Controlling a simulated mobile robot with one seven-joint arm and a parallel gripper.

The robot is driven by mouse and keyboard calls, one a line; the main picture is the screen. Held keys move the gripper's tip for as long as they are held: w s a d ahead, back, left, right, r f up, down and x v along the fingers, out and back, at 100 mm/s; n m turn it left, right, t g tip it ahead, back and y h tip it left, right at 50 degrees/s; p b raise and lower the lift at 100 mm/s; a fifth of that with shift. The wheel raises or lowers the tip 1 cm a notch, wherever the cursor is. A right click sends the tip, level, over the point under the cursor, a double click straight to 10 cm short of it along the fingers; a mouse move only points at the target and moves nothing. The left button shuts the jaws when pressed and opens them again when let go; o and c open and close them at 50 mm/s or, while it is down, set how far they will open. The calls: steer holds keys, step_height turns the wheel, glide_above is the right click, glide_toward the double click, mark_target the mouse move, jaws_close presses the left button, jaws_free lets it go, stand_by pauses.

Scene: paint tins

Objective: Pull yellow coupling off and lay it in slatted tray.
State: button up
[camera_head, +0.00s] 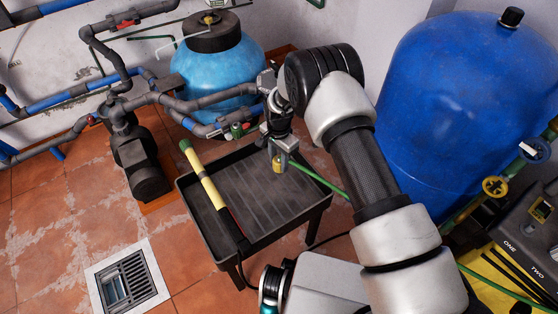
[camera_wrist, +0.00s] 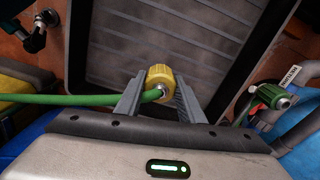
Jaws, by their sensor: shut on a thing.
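The yellow coupling (camera_wrist: 163,75) is between the two fingers of my gripper (camera_wrist: 160,82) in the wrist view. My gripper is shut on it. A green hose (camera_wrist: 65,98) runs in from the left to the metal end of the coupling. In the head view my gripper (camera_head: 279,158) points down over the slatted tray (camera_head: 243,180), with the yellow coupling (camera_head: 279,166) at its tips. The dark tray (camera_wrist: 120,45) lies beyond the coupling in the wrist view. The coupling seems held above the slats; the exact gap cannot be told.
A yellow tool (camera_head: 206,178) with a green end lies along the tray's left side. A green-handled tap (camera_wrist: 270,97) on the pipework is apart from the coupling. A large blue tank (camera_head: 455,110) stands right; a light-blue vessel (camera_head: 215,75) stands behind. The tray's middle is clear.

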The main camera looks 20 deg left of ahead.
steer(key=shift+f+b, duration=0.1)
steer(key=shift+b, duration=0.25)
step_height(320, 180, down, 7)
steer(key=b, duration=0.6)
steer(key=shift+f, duration=0.25)
steer(key=shift+f, duration=0.65)
steer(key=o, duration=1.3)
steer(key=shift+c, duration=0.2)
steer(key=shift+r, duration=0.1)
step_height(320, 180, up, 17)
steer(key=p, duration=0.4)
steer(key=shift+r, duration=0.1)
